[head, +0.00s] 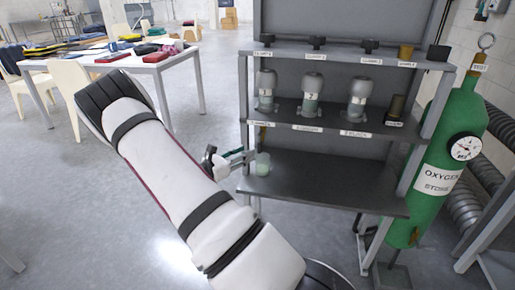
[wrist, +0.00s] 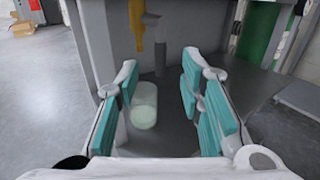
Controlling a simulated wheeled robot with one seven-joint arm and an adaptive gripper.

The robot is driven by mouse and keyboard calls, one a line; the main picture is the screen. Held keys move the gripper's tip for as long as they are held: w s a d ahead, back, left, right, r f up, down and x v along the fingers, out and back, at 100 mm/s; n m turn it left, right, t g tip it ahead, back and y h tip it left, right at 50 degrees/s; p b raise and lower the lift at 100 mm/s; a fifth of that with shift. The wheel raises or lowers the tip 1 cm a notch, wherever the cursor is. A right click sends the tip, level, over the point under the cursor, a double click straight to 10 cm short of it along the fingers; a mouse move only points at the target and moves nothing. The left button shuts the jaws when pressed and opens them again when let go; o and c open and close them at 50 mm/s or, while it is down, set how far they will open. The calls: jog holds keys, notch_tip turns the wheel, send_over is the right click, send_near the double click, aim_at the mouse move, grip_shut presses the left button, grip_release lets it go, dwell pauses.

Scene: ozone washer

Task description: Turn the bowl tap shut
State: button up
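My gripper (head: 246,158) is at the left end of the grey rack, just left of a pale green translucent cup (head: 263,164) on the lower shelf. In the wrist view my gripper (wrist: 158,75) is open, its teal-padded fingers spread with nothing held. The cup (wrist: 144,105) shows between the fingers, nearer the left one; I cannot tell whether they touch. A brass-coloured fitting (wrist: 136,25) hangs beyond and above the cup, with a small grey piece (wrist: 151,18) at its right. This may be the bowl tap; its label and setting are not readable.
The rack's lower shelf (head: 325,184) is bare right of the cup. Several grey-capped bottles stand on the middle shelf (head: 335,121), with dark knobs above. A green oxygen cylinder (head: 449,150) stands at right. A cluttered table (head: 130,64) is at back left.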

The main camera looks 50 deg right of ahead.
aim_at(259, 145)
jog(key=d, duration=0.2)
jog(key=s+d+b, duration=0.1)
jog(key=d, duration=0.4)
jog(key=shift+s+d, duration=0.3)
jog(key=shift+d, duration=0.05)
grip_shut()
